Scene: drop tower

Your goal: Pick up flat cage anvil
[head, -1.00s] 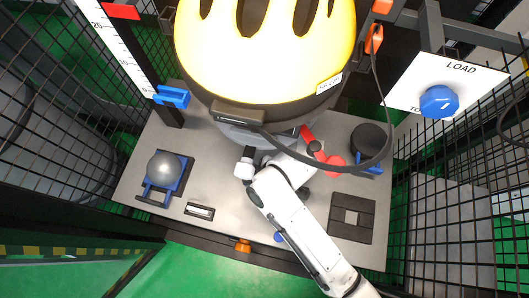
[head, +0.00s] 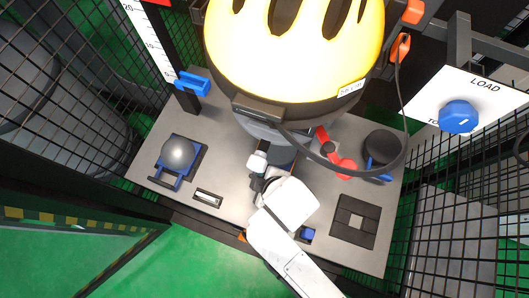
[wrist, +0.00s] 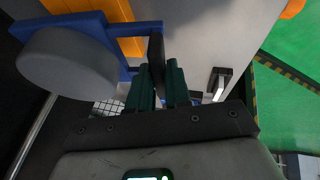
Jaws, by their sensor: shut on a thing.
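The flat cage anvil (wrist: 65,62) is a grey flat disc in a blue frame, at the upper left of the wrist view. My gripper (wrist: 160,78) has dark green fingers shut on the dark upright plate at the end of that blue frame. The disc lies to the left of the fingers. In the head view my gripper (head: 262,170) is at the bench middle, below the helmet; the helmet and my arm hide most of the held anvil there. I cannot tell whether it is clear of its seat.
A yellow helmet (head: 295,55) hangs over the bench (head: 230,180). A ball anvil (head: 178,153) stands left; a dark puck (head: 382,144) and a dark square frame (head: 343,233) are right. A red lever (head: 335,155) lies near my gripper. Mesh fences flank the bench.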

